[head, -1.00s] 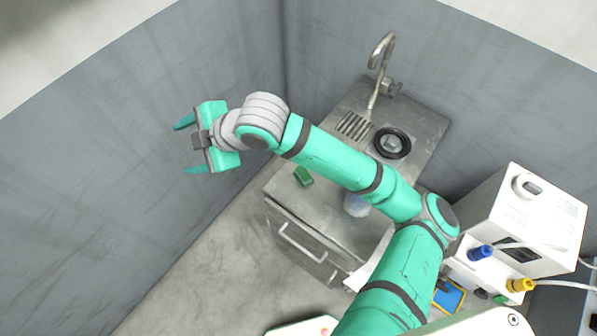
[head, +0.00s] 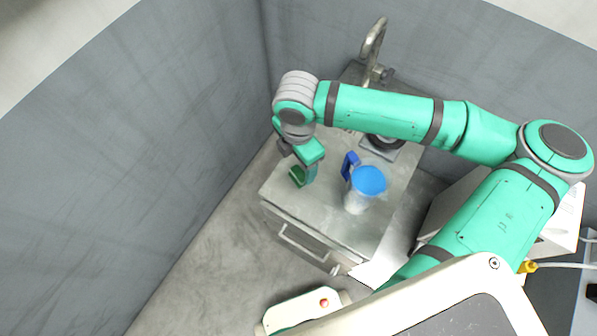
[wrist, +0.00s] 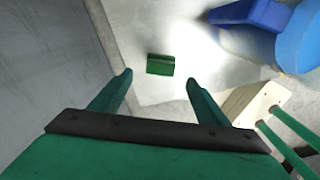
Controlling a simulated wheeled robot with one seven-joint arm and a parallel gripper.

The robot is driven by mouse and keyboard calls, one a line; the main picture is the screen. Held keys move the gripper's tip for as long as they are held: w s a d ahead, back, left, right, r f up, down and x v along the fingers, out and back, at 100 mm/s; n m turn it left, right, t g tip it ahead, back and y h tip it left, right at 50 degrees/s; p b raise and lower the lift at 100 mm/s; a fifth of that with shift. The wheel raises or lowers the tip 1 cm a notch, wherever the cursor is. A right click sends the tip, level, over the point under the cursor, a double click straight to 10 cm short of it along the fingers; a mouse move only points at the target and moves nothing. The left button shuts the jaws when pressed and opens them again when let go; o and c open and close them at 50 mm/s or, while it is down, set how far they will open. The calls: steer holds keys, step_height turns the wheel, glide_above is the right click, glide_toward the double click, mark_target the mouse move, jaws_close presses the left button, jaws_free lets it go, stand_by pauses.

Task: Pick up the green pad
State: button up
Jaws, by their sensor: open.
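The green pad (wrist: 160,65) is a small dark green block lying on the metal counter top near its edge. In the wrist view it lies beyond and between my two fingertips, apart from both. In the head view the green pad (head: 297,174) shows partly beside my fingers. My gripper (head: 303,178) points down over that corner of the counter. In the wrist view my gripper (wrist: 158,80) is open, with nothing between its fingers.
A clear jug with a blue lid (head: 368,181) and blue handle stands on the counter (head: 322,215), right of the pad. The faucet (head: 372,45) is at the back. A grey wall (head: 150,130) rises at the left.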

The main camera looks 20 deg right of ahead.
mark_target(299, 172)
steer(key=shift+d+f, duration=0.15)
steer(key=shift+f, duration=3.45)
steer(key=c, duration=1.2)
steer(key=shift+r, duration=0.15)
